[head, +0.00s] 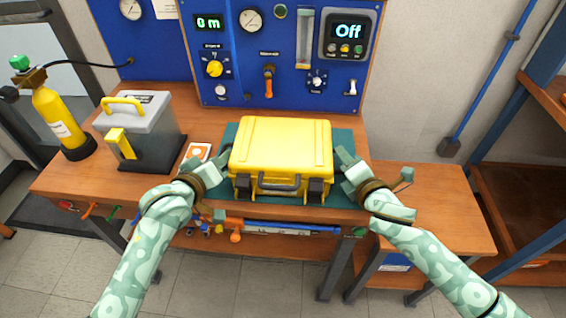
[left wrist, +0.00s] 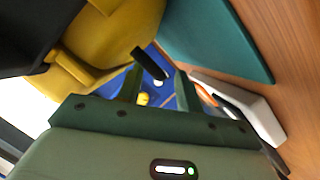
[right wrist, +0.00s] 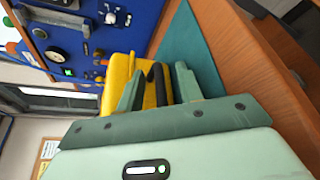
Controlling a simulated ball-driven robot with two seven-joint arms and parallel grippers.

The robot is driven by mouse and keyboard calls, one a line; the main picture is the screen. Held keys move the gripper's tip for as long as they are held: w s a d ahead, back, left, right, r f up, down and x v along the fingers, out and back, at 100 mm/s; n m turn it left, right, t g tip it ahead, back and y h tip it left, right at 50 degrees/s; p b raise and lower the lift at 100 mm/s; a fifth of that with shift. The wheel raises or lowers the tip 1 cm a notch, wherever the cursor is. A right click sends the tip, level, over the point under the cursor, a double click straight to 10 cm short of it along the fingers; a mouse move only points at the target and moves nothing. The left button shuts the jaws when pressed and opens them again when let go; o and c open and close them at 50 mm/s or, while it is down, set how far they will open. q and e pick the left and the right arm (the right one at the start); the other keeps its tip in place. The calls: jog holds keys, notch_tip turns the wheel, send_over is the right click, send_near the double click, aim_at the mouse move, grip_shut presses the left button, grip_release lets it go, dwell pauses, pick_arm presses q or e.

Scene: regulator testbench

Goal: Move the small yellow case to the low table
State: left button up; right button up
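The yellow case (head: 280,145) lies on a teal mat (head: 345,140) on the wooden bench, its front handle and black latches toward me. My left gripper (head: 224,160) is at the case's left side. In the left wrist view its fingers (left wrist: 157,88) are apart, with a black side handle (left wrist: 150,62) near and between their tips. My right gripper (head: 344,158) is at the case's right side. In the right wrist view its fingers (right wrist: 156,85) are apart on either side of the black side handle (right wrist: 158,75). The low table (head: 440,215) adjoins the bench on the right; its visible top is clear.
A grey box with yellow handles (head: 150,120) and a yellow gas cylinder (head: 60,120) stand left. A white-and-orange card or box (head: 198,152) lies beside the mat. The blue gauge panel (head: 285,85) rises behind the case. Blue-framed wooden shelving (head: 520,200) stands right of the low table.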

pick_arm(q)
grip_shut()
pick_arm(e)
grip_shut()
pick_arm(q)
jog(key=shift+s+a+f, duration=0.1)
jog(key=shift+f, duration=0.25)
pick_arm(e)
jog(key=shift+d+f, duration=0.1)
dwell(0.7)
pick_arm(q)
jog(key=shift+r, duration=0.1)
